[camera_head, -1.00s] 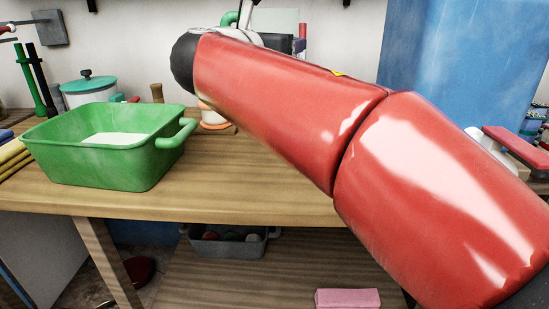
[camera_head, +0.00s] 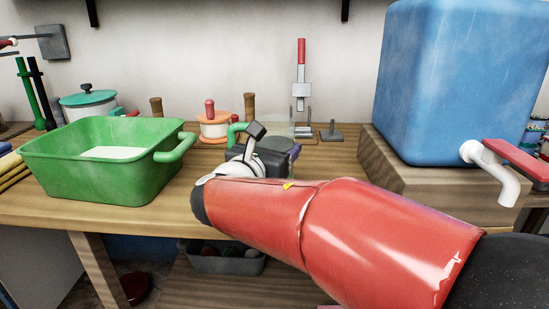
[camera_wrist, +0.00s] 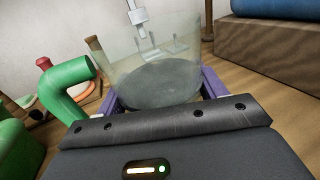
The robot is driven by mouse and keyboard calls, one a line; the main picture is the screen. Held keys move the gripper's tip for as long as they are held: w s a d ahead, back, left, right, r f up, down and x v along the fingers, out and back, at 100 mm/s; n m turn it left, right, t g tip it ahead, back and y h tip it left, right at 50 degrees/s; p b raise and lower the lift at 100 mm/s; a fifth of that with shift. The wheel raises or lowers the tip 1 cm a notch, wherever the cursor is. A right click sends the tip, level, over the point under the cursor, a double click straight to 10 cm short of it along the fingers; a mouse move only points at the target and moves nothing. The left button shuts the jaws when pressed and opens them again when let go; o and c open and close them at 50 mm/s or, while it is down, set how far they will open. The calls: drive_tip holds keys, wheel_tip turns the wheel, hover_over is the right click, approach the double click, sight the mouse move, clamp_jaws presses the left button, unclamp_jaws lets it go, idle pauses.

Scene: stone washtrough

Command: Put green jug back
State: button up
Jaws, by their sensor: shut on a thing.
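The green jug has a clear body (camera_wrist: 155,60) and a thick green handle (camera_wrist: 65,92). In the wrist view my gripper (camera_wrist: 160,92) is shut on the jug, a purple finger on each side of the clear body, with the handle out to the left. In the head view the jug's green handle (camera_head: 236,132) shows just behind my wrist, and my gripper (camera_head: 282,146) is partly hidden by it. The jug looks upright and low over the wooden worktop. I cannot tell whether its base touches the wood.
A green basin (camera_head: 80,180) stands at left. A blue tank (camera_head: 455,80) with a white tap (camera_head: 492,175) stands on a wooden block (camera_head: 400,180) at right. Behind the jug are a red-topped stand (camera_head: 301,75), a ringed peg (camera_head: 214,125) and wooden posts.

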drive_tip(key=shift+f, duration=1.05)
drive_tip(key=shift+f, duration=0.15)
drive_tip(key=o, duration=1.4)
drive_tip(key=shift+c, duration=0.2)
drive_tip(key=shift+r, duration=0.2)
drive_tip(key=b+v, duration=0.1)
drive_tip(key=v, duration=1.1)
drive_tip(key=shift+f, duration=0.1)
